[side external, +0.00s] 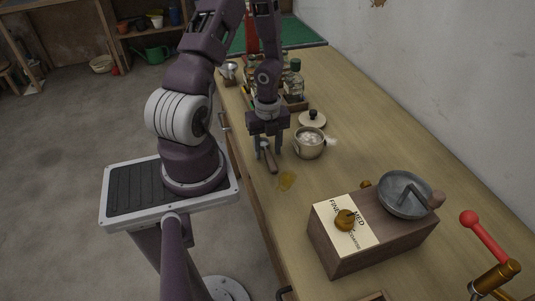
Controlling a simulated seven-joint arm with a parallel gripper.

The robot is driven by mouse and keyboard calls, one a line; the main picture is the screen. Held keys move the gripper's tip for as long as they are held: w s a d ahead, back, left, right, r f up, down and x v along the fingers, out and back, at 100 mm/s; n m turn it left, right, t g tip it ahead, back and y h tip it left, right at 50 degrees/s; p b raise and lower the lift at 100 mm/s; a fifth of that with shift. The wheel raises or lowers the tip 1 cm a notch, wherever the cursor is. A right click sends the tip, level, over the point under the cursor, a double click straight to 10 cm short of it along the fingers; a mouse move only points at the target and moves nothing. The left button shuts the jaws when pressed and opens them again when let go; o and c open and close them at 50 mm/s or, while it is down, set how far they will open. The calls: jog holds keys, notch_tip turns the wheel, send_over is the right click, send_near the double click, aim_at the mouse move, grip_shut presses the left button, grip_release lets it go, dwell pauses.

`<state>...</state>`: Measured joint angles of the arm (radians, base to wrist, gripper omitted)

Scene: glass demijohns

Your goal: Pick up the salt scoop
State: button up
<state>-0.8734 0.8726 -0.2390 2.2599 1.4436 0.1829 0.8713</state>
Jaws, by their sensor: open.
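A slim grey-brown object with a long handle, which looks like the salt scoop (270,162), lies on the wooden counter near its left edge. My gripper (269,151) points down over it, open, with one finger on each side of its upper part in the picture. I cannot tell whether the fingers touch it. Its far end is partly hidden by my gripper. A round metal pot (309,150) with white, salt-like contents stands just right of my gripper. A pale piece sticks out at the pot's right side.
A pale lid (313,120) with a dark knob lies behind the pot. Bottles (294,83) stand farther back. A wooden box (375,235) with a grey bowl (405,193) is in front. A yellowish patch (287,181) marks the counter (355,130), which is clear right of the pot.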

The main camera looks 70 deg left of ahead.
jog(key=shift+f, duration=0.4)
jog(key=shift+c, duration=0.3)
grip_shut()
dwell(0.9)
